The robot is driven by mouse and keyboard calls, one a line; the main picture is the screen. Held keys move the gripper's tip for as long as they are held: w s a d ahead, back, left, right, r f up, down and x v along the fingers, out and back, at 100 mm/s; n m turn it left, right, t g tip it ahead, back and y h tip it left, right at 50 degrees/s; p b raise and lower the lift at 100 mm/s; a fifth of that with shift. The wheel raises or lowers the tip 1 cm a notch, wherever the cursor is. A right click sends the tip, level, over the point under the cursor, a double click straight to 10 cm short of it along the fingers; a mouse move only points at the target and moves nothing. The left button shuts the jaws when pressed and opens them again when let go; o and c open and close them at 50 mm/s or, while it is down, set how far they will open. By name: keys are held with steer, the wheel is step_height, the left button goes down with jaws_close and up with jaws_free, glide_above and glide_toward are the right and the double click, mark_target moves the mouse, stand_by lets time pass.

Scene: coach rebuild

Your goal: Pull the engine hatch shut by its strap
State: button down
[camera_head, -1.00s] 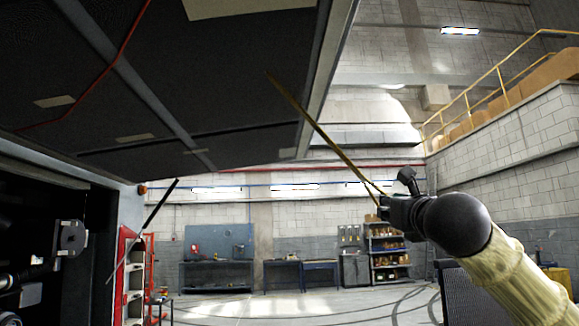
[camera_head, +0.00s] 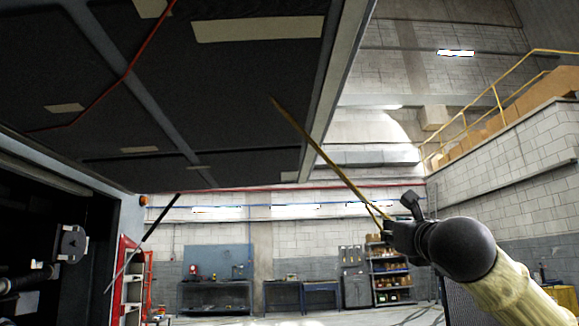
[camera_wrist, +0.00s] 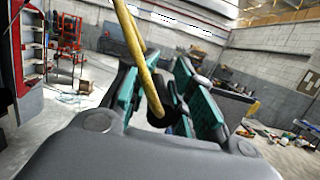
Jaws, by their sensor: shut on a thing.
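The engine hatch (camera_head: 240,95) is raised and fills the upper left of the head view, its dark padded underside showing. A yellow strap (camera_head: 325,155) runs taut and slanting from the hatch's underside down to my gripper (camera_head: 388,232). In the wrist view the strap (camera_wrist: 137,50) comes down from the top edge and ends between the fingers of my gripper (camera_wrist: 165,112). The gripper is shut on the strap's lower end, below and to the right of the hatch.
The dark engine bay (camera_head: 60,250) lies open at the left. A thin strut (camera_head: 145,240) rises from it toward the hatch. A workbench (camera_head: 215,295) and a shelf (camera_head: 388,275) stand far back. The floor between is clear.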

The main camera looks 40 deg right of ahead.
steer(key=w+a+f+b, duration=0.1)
steer(key=a+f+b, duration=0.1)
steer(key=f+b, duration=1)
steer(key=w+a+f+b, duration=0.2)
steer(key=a+f+b, duration=0.1)
steer(key=f+b, duration=1)
steer(key=w+a+f+b, duration=0.2)
steer(key=a+f+b, duration=0.1)
steer(key=f+b, duration=1)
step_height(320, 180, down, 4)
steer(key=shift+w+a+r, duration=0.25)
stand_by(2.9)
steer(key=c, duration=1.5)
jaws_free()
steer(key=o, duration=0.5)
steer(key=shift+s+d+f, duration=0.1)
steer(key=shift+d, duration=0.25)
